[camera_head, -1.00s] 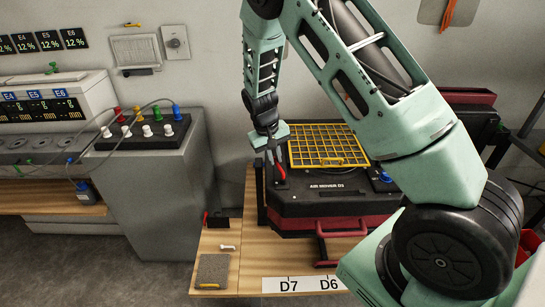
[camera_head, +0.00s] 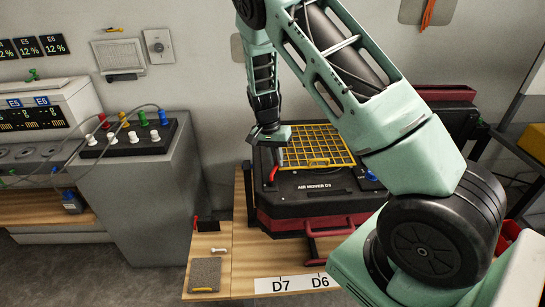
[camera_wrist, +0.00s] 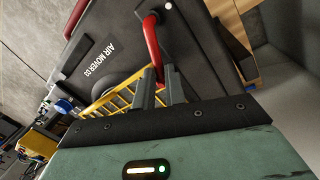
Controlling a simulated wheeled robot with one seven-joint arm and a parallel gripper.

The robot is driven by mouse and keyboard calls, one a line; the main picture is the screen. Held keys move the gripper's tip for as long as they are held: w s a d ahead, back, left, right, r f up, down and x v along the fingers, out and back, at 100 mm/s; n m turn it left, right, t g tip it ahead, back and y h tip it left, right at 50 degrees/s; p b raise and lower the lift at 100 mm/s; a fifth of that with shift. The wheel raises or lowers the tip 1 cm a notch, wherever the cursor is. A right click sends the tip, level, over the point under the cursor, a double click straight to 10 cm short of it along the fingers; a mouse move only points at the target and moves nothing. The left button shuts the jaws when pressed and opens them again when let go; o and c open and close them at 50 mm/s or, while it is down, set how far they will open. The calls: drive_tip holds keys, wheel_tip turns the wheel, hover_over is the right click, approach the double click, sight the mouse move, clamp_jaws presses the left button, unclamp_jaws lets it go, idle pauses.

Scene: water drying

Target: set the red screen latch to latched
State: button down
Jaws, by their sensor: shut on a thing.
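The red screen latch (camera_head: 273,174) is a short curved lever at the left front of the black air mover (camera_head: 315,198), beside the yellow mesh screen (camera_head: 318,160). It tilts up to the right, toward the screen. My gripper (camera_head: 278,156) is at its upper end, fingers pointing down. In the wrist view, the latch (camera_wrist: 152,42) runs from its pivot on the black housing to between the two grey fingertips of my gripper (camera_wrist: 160,82). The fingers are shut on its end. The yellow screen (camera_wrist: 112,98) lies just behind the fingers and is partly hidden by them.
A red front handle (camera_head: 312,245) sticks out from the machine. A grey pad (camera_head: 205,273) and a small white piece (camera_head: 221,250) lie on the wooden bench. A grey cabinet (camera_head: 150,205) with colored knobs stands left. My forearm covers the machine's right side.

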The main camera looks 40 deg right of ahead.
drive_tip(key=shift+s+d+m, duration=0.15)
drive_tip(key=shift+d+m, duration=0.05)
drive_tip(key=shift+m, duration=0.2)
idle(0.3)
drive_tip(key=c, duration=1.5)
unclamp_jaws()
drive_tip(key=shift+o, duration=0.2)
drive_tip(key=shift+r, duration=0.15)
wheel_tip(320, 180, up, 17)
drive_tip(key=w+a+b, duration=0.1)
drive_tip(key=w+b, duration=0.1)
drive_tip(key=shift+w+a, duration=0.2)
drive_tip(key=shift+w, duration=0.2)
